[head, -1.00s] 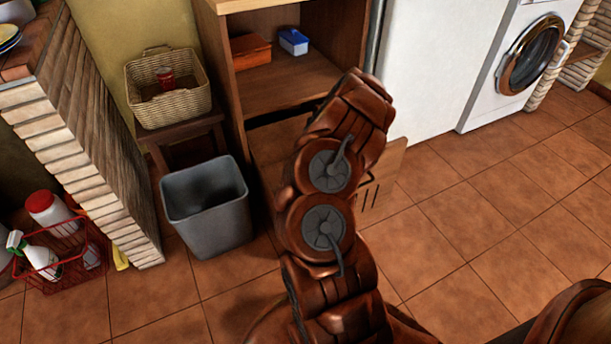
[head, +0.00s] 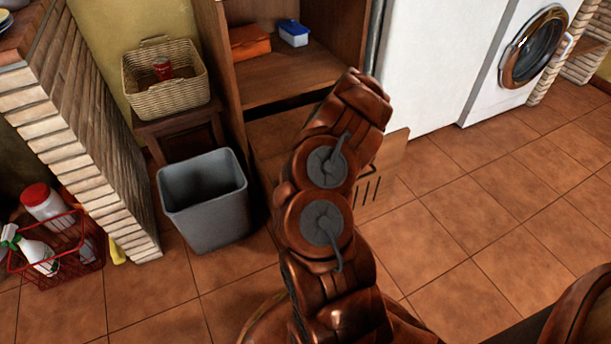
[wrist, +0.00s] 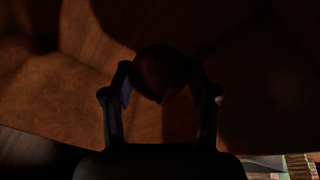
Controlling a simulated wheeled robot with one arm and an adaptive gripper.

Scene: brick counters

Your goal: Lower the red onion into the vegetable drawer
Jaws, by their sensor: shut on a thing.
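My gripper (wrist: 163,82) is shut on the red onion (wrist: 160,68), a dark round shape between the two fingers in the wrist view. That view is in deep shadow, with brown wood-like surfaces around the onion; I cannot tell how far it is from them. In the head view my arm hides the gripper and the onion. The vegetable drawer (head: 390,172) appears pulled out low at the wooden cabinet; its slotted front panel shows right of my arm. My arm covers most of the drawer's inside.
A grey bin (head: 205,205) stands left of the drawer, close to my arm. Behind it a wicker basket (head: 165,95) sits on a stool. The cabinet shelf (head: 285,80) holds an orange box and a blue container. Tiled floor is free at right (head: 480,220).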

